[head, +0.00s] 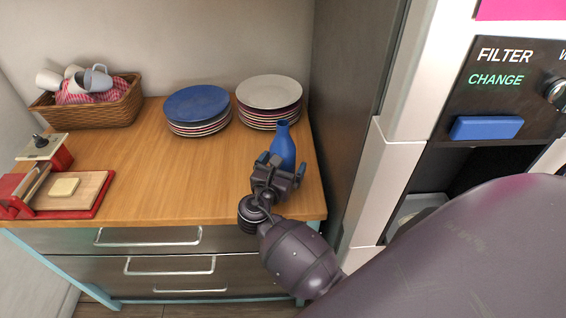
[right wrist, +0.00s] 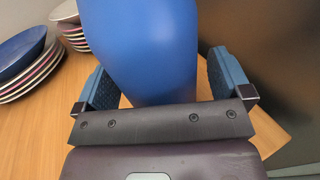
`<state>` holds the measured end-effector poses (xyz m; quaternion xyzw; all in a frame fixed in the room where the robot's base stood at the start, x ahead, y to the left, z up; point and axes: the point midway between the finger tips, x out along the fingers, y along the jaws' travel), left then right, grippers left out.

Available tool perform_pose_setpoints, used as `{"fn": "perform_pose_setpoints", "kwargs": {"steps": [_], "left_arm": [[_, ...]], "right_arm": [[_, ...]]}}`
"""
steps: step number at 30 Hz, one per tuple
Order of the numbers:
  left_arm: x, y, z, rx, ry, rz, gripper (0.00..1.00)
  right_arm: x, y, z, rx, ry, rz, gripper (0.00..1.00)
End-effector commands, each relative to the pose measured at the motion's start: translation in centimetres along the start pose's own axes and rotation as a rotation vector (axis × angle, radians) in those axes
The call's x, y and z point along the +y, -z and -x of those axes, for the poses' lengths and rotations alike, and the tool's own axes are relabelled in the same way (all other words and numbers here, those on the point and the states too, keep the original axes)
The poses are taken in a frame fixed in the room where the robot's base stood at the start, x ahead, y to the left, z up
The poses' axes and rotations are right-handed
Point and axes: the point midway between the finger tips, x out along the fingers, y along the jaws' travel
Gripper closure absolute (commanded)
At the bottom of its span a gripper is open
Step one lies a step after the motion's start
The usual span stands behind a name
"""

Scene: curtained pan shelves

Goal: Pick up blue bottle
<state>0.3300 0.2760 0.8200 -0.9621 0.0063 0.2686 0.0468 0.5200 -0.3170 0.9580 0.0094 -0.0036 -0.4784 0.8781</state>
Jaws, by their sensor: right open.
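The blue bottle (head: 283,143) stands upright on the wooden counter near its right end. It also fills the upper middle of the right wrist view (right wrist: 148,45). My right gripper (head: 274,165) is at the bottle, on its near side. In the right wrist view the two blue-padded fingers (right wrist: 165,85) are spread apart, one on each side of the bottle, with gaps between pads and bottle. The gripper is open. The bottle's lower part is hidden behind the gripper in the head view. My left gripper is not in view.
A plate stack with a blue top (head: 197,106) and another with a pale top (head: 269,95) stand behind the bottle. A dark panel (head: 350,100) rises close on the right. A basket of cups (head: 93,105) and a red slicer board (head: 65,191) are left; the counter's middle is clear.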

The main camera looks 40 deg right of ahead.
Motion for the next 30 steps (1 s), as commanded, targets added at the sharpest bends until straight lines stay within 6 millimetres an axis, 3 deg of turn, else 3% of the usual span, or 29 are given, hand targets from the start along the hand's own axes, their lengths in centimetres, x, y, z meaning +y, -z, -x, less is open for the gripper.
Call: {"fn": "perform_pose_setpoints", "kwargs": {"steps": [7, 20, 30], "left_arm": [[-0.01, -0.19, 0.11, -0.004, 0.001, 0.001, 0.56], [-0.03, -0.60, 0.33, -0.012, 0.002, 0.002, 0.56], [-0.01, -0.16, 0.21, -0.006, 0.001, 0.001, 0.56]], "right_arm": [[0.00, 0.02, -0.17, 0.000, 0.000, 0.000, 0.07], [-0.01, 0.03, -0.14, 0.000, 0.000, 0.001, 0.72], [0.05, -0.69, -0.15, -0.002, 0.000, -0.001, 0.72]]}}
